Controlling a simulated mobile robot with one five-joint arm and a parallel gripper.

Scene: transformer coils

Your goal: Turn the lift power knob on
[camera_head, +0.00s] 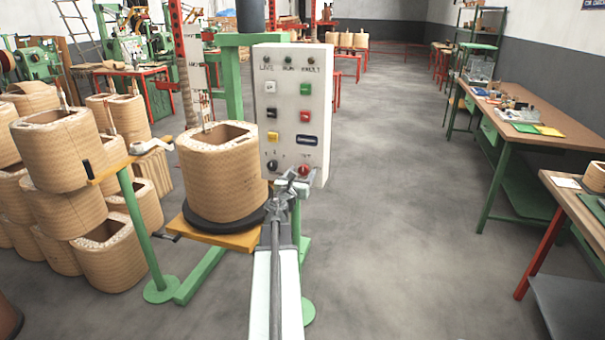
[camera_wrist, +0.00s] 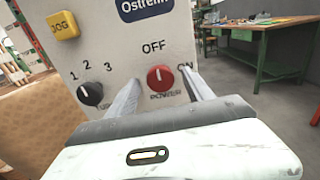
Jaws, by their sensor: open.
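The white control panel (camera_head: 291,110) stands beside the coil in the head view. Its red power knob (camera_wrist: 160,79) sits low on the panel in the wrist view, with OFF above it and ON to its right. A pale mark on the knob points up, towards OFF. The knob also shows in the head view (camera_head: 304,170), partly behind my gripper. My gripper (camera_wrist: 162,92) is open and empty, its fingers to the left and right of the knob. I cannot tell whether either finger touches the knob or panel; the right finger partly covers the ON label.
A black 1-2-3 selector knob (camera_wrist: 90,93) is left of the left finger, and a yellow JOG button (camera_wrist: 63,25) is above it. A wound coil (camera_head: 222,170) stands left of the panel. A workbench (camera_head: 520,120) is at right; floor between is clear.

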